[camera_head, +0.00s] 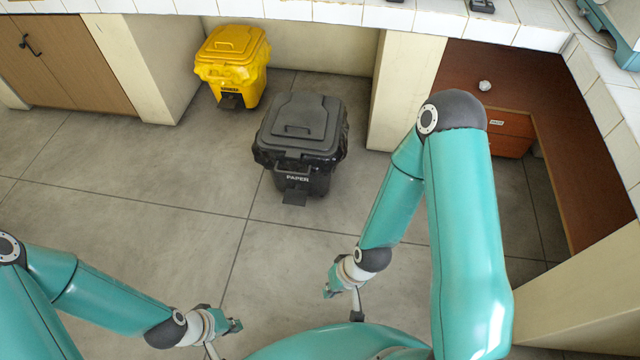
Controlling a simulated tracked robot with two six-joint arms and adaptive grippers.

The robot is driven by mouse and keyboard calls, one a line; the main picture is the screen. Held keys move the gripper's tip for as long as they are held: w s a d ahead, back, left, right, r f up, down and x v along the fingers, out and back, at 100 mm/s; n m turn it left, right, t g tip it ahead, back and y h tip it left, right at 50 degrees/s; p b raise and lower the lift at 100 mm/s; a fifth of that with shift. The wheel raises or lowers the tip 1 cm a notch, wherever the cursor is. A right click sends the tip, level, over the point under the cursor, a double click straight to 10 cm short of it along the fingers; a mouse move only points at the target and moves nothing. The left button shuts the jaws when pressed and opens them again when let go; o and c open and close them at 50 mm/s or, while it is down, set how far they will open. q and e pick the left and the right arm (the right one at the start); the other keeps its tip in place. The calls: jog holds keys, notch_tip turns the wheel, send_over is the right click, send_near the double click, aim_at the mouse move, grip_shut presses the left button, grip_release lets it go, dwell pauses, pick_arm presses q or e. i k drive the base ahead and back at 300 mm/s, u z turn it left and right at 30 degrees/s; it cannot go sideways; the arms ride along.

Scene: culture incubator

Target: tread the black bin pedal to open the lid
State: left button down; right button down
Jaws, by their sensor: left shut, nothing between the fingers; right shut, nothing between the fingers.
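The black bin (299,145) stands on the tiled floor in the middle of the head view, with its lid (301,122) down and a "PAPER" label on its front. Its pedal (294,198) sticks out at the base of the front, with nothing touching it. My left gripper (237,326) is shut and empty at the lower left of the bin, well apart from it. My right gripper (328,291) is shut and empty, in front of the bin and nearer to me, apart from the pedal.
A yellow bin (232,60) with its own pedal stands behind and left of the black bin. A white-tiled counter (340,12) runs along the back. A wooden cabinet (60,70) is at left, a red-brown drawer (510,132) at right. The floor before the black bin is clear.

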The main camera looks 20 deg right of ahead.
aim_at(296, 197)
jog(key=z, duration=0.35)
jog(key=i, duration=1)
jog(key=z, duration=0.05)
